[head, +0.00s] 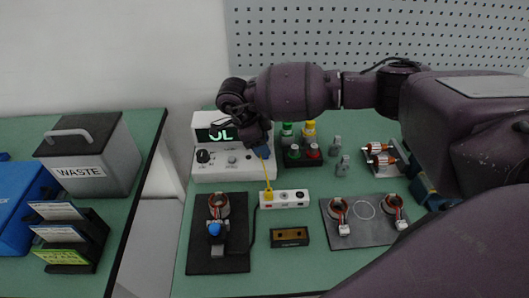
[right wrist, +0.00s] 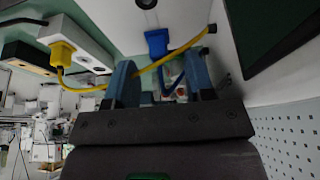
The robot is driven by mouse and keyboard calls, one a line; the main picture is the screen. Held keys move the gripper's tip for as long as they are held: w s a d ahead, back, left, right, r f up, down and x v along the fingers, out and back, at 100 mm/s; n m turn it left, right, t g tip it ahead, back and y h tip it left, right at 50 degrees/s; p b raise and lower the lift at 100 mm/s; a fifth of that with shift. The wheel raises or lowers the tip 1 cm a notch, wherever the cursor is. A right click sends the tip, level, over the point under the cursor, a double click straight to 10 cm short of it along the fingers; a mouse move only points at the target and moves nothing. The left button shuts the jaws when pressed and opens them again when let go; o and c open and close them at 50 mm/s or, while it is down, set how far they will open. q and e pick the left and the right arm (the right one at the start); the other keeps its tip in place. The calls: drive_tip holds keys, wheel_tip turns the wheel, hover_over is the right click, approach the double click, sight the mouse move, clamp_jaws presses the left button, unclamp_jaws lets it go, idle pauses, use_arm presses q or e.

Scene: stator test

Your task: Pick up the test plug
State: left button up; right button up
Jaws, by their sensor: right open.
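A blue plug (right wrist: 157,42) with a blue cable shows in the right wrist view, beyond and between my fingers; I cannot tell whether it is seated in the tester. A yellow plug (right wrist: 62,52) sits in the white socket strip (head: 298,197), and its yellow cable runs up toward the tester (head: 221,165). The yellow plug also shows in the head view (head: 268,194). My right gripper (right wrist: 160,80) is open with nothing held, and the yellow cable crosses the view near its fingers. In the head view it is in front of the tester's right side (head: 262,150). My left gripper is out of view.
Bottles with green, yellow and red caps (head: 300,145) stand right of the gripper. A black mat (head: 203,262) holds a stator and a blue-knobbed part. A grey mat (head: 352,238) bears two stators. A waste bin (head: 90,155) stands left. A pegboard (head: 350,45) is behind.

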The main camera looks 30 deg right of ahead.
drive_tip(key=shift+x, duration=1.1)
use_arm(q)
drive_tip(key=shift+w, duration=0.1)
use_arm(e)
drive_tip(key=shift+c, duration=0.3)
drive_tip(key=c, duration=0.8)
drive_tip(key=shift+r, duration=0.55)
use_arm(q)
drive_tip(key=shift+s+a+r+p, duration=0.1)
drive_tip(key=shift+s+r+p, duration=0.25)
drive_tip(key=shift+p, duration=0.25)
use_arm(e)
wheel_tip(320, 180, up, 19)
drive_tip(key=shift+f, duration=0.1)
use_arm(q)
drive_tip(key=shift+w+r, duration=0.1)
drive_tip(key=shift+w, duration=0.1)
